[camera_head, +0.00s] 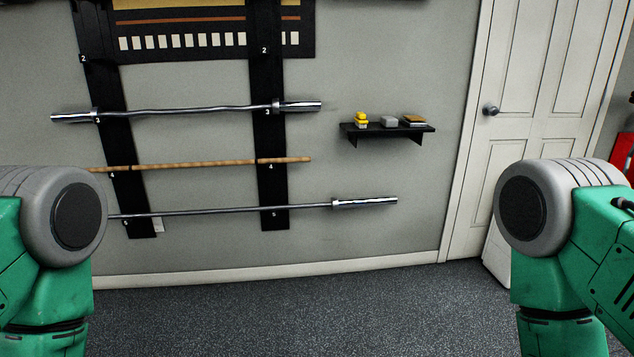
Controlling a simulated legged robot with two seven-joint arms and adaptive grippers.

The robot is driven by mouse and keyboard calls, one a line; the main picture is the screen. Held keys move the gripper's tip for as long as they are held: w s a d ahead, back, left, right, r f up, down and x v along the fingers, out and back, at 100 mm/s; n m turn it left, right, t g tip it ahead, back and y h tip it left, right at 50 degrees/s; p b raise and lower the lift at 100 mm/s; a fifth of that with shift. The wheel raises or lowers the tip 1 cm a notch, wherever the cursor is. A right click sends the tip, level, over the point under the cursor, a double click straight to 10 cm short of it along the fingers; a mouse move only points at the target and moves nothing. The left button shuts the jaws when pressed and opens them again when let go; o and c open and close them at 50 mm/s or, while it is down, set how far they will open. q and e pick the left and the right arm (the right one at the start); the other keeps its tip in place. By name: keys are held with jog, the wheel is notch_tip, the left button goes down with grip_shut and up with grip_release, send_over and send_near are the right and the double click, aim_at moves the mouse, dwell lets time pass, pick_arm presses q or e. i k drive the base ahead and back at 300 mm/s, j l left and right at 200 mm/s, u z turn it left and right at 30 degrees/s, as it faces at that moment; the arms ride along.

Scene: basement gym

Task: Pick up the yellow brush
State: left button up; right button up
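A small yellow object (361,120), which looks like the yellow brush, sits at the left end of a black wall shelf (386,130). It is too small for me to make out its bristles or handle. My two green and grey arms show at the lower left and lower right, well apart from the shelf. Neither of my grippers is in the picture, so I cannot see their fingers.
A grey block (389,122) and a flat brown-topped item (411,121) share the shelf. A wall rack (270,190) with metal bars and a wooden bar (210,163) is left of it. A white door (530,100) stands right. The dark floor (300,310) ahead is clear.

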aim_at(361, 121)
jog(key=i, duration=2.05)
